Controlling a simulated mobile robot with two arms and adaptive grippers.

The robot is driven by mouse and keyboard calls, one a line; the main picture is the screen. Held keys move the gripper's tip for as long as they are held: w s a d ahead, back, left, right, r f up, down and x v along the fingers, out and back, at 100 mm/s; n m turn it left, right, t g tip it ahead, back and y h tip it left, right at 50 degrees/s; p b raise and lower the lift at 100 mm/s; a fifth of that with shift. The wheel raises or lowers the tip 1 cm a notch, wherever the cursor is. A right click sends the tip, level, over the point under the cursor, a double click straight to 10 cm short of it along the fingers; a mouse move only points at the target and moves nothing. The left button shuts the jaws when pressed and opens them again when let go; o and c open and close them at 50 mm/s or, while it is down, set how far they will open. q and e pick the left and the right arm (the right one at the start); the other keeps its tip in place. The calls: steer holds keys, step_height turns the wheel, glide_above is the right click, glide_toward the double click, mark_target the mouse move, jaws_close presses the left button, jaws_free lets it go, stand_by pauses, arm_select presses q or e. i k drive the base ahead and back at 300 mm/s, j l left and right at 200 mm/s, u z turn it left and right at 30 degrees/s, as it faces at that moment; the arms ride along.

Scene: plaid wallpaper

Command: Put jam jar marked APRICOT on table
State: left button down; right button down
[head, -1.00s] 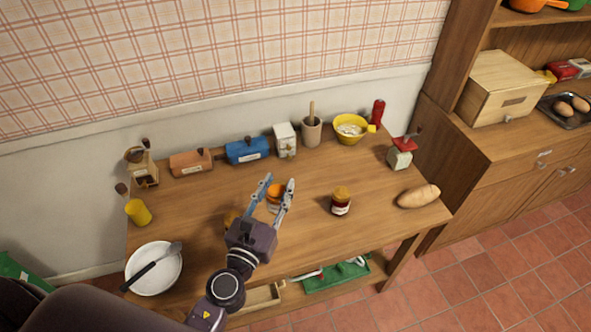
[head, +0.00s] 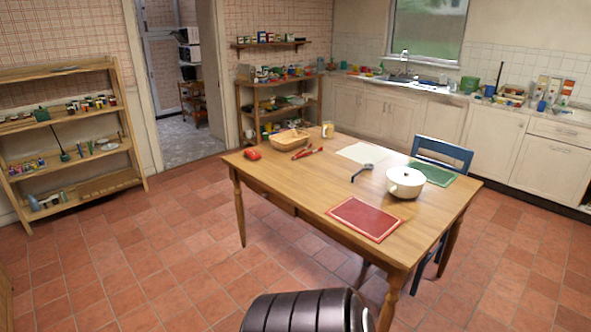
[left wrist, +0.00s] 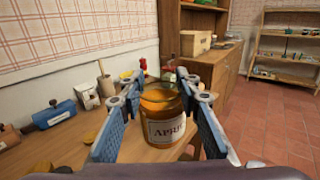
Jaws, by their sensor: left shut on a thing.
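In the left wrist view my left gripper (left wrist: 160,86) is shut on a glass jam jar (left wrist: 163,108) with orange contents. The part of its white label that shows reads "APRI"; the rest is cut off from sight. The jar is upright between the two blue fingers, with a wooden worktop (left wrist: 75,150) behind and below it. I cannot tell whether it is clear of that top. In the head view the wooden table (head: 280,183) stands in the middle of the room. Neither gripper shows in the head view.
A blue chair (head: 443,152) stands behind. Tiled floor lies open in front.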

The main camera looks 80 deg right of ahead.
mark_target(312, 191)
steer(key=z, duration=0.45)
steer(key=l+z, duration=0.1)
steer(key=z, duration=0.4)
steer(key=i+z, duration=0.1)
steer(key=z, duration=0.85)
steer(key=i+z, duration=0.25)
steer(key=z, duration=0.2)
steer(key=i+j+z, duration=0.1)
steer(key=z, duration=0.4)
steer(key=i+j+z, duration=0.2)
steer(key=z, duration=0.25)
steer(key=i+j+z, duration=0.3)
steer(key=z, duration=0.15)
steer(key=i+j+z, duration=0.1)
steer(key=j, duration=0.25)
steer(key=i+j, duration=0.2)
steer(key=i+j+z, duration=0.15)
steer(key=j, duration=0.3)
steer(key=i+j, duration=0.1)
steer(key=j, duration=0.25)
steer(key=i+j+z, duration=0.15)
steer(key=j, duration=0.6)
steer(key=i+z, duration=0.05)
steer(key=i, duration=0.05)
